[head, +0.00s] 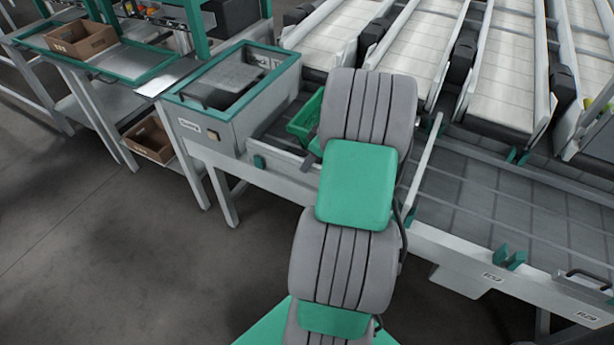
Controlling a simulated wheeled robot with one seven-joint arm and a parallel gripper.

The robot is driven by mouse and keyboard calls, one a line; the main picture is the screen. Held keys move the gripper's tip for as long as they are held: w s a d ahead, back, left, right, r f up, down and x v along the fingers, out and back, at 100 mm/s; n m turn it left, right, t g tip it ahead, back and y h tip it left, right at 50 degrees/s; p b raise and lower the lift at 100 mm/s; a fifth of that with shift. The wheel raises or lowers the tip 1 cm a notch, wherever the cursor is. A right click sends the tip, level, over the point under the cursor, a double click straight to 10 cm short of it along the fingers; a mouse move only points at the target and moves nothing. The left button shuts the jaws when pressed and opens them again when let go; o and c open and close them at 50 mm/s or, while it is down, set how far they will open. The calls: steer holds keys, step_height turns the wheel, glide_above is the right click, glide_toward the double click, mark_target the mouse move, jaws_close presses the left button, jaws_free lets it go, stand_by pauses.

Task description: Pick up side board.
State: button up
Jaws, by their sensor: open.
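No piece in the head view is clearly marked as the side board. A narrow pale board (426,158) stands across the grey packing table, just right of my arm. A second low pale board (283,152) runs along the table left of my arm. I cannot tell which one, if either, is the side board. My grey and green arm reaches up the middle of the view, over the table.
A green crate (305,118) sits on the table, partly behind my arm. Several white conveyor lanes (416,50) slope down at the back. A grey bin station (236,92) stands left. Brown boxes (80,39) are farther left. Open floor (120,250) lies at lower left.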

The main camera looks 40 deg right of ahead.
mark_target(287, 164)
steer(key=x, duration=0.5)
steer(key=shift+a, duration=0.15)
steer(key=shift+r, duration=0.1)
jaws_close()
stand_by(1.0)
